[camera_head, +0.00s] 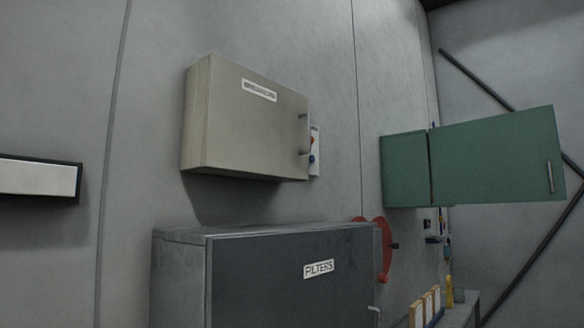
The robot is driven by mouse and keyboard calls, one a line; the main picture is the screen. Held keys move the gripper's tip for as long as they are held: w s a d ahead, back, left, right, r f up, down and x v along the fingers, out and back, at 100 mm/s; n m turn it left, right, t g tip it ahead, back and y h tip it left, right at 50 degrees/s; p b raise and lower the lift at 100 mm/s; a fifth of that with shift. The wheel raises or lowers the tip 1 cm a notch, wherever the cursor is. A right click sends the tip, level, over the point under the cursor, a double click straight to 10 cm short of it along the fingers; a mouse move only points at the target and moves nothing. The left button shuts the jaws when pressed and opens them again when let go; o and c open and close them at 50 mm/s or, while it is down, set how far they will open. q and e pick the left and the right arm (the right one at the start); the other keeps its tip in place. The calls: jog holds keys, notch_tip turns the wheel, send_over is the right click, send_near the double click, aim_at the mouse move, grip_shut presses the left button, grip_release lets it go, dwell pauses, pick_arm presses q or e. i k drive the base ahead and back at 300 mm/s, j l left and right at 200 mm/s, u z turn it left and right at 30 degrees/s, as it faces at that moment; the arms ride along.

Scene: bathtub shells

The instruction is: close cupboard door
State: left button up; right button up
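A green cupboard (404,170) hangs on the wall at right. The inside of the cupboard is not visible. A beige wall cupboard (250,125) with a white label and a handle on its right side looks shut. A dark grey cabinet (270,275) labelled "FILTERS" stands below it and also looks shut. Neither of my grippers is in view.
A red wheel-like object (384,250) is beside the dark cabinet. A shelf (460,312) at lower right holds several upright items and a yellow bottle (449,292). A white panel with a dark frame (38,178) is at far left. Dark diagonal bars cross the right wall.

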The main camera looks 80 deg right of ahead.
aim_at(513, 157)
jog(key=z, duration=3.9)
jog(key=i+j, duration=0.1)
jog(key=i, duration=0.55)
